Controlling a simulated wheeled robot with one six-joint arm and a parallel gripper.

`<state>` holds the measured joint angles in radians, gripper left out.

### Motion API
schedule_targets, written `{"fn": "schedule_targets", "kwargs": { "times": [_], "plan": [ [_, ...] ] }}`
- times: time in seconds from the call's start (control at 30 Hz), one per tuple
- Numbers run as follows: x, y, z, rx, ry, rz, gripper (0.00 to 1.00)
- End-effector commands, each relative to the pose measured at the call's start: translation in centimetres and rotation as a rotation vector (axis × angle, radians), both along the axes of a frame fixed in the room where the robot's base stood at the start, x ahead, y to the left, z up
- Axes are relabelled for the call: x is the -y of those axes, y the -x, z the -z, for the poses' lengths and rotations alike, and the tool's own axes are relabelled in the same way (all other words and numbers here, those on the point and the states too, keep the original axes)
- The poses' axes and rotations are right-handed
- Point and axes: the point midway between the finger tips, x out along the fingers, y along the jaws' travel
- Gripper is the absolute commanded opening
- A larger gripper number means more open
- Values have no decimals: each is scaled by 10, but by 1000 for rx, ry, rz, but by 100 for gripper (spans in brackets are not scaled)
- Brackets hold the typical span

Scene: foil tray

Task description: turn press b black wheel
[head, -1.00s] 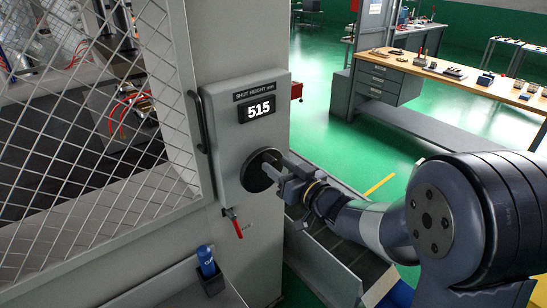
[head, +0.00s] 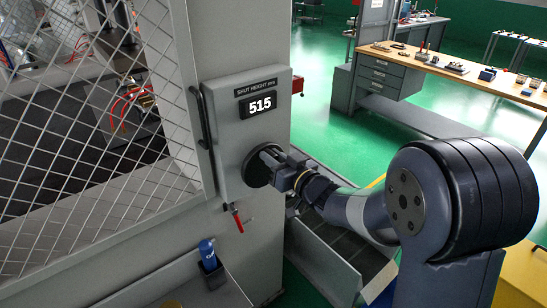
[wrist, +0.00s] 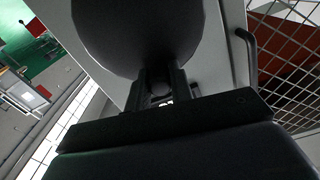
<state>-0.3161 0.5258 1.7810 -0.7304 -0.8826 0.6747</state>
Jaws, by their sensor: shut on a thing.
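The black wheel (head: 254,168) is a round dark disc on the front of the grey control box (head: 228,140), below a display reading 515. My gripper (head: 275,167) reaches it from the right and is shut on it. The fingers and arm hide the wheel's right part and the exact contact. In the wrist view the wheel (wrist: 135,38) is a large dark disc, and the fingers of my gripper (wrist: 162,85) meet its lower edge.
A red-handled lever (head: 236,218) hangs just below the box. A mesh guard (head: 90,130) with a black handle stands at left. A blue can (head: 207,252) sits in a holder below. A workbench (head: 440,66) is at the back right, with open green floor before it.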

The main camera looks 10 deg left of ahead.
Motion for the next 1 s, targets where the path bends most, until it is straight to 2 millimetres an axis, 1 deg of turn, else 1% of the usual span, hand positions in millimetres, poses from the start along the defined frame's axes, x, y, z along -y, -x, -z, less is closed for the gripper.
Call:
{"fn": "schedule_targets", "kwargs": {
  "times": [0.03, 0.1, 0.13, 0.63, 0.87, 1.0],
  "plan": [
    [0, 0, 0, 0, 0, 0, 6],
    [0, 0, 0, 0, 0, 0, 1],
    [0, 0, 0, 0, 0, 0, 0],
    [-1, 1, 2, 26, 21, 0, 0],
    [-6, 7, 6, 121, 99, 0, 0],
    [-9, 11, 8, 212, 174, 0, 0]
  ]
}}
